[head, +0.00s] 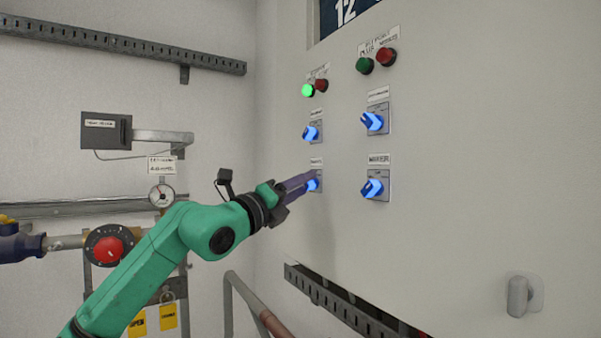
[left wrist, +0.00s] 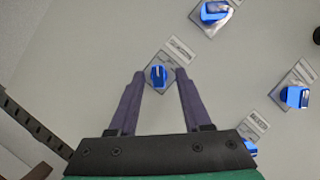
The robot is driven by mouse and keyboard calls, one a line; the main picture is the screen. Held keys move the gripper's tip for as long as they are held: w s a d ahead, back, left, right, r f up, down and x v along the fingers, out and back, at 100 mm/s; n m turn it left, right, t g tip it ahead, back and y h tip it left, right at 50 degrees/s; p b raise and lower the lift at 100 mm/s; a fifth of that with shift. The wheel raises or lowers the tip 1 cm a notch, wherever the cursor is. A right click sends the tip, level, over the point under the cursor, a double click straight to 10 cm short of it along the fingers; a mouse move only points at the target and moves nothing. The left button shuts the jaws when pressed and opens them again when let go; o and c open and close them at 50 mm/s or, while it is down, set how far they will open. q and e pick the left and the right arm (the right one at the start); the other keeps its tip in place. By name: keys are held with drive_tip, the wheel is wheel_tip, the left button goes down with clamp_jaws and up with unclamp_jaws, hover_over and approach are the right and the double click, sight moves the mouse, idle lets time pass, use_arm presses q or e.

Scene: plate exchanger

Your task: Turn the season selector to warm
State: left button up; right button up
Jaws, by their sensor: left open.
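Several blue selector knobs sit on the pale cabinet front, and their labels are too small to read, so I cannot tell by text which is the season selector. The lower-left knob (head: 313,185) is partly hidden by my left gripper (head: 312,180). In the left wrist view, a blue knob (left wrist: 158,75) with a pale mark lies between the tips of my left gripper (left wrist: 158,77). The two fingers are open, one on each side of the knob, with a gap showing. I cannot tell how deep the fingertips reach. My right gripper is not in view.
Other blue knobs are upper left (head: 311,133), upper right (head: 374,122) and lower right (head: 373,188). A cabinet handle (head: 518,296) is lower right. Pipes and a red dial (head: 108,250) are left.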

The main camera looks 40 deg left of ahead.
use_arm(q)
drive_tip(key=shift+w+f, duration=0.1)
drive_tip(key=shift+f, duration=0.05)
drive_tip(key=shift+c, duration=0.6)
drive_tip(key=shift+w, duration=0.1)
clamp_jaws()
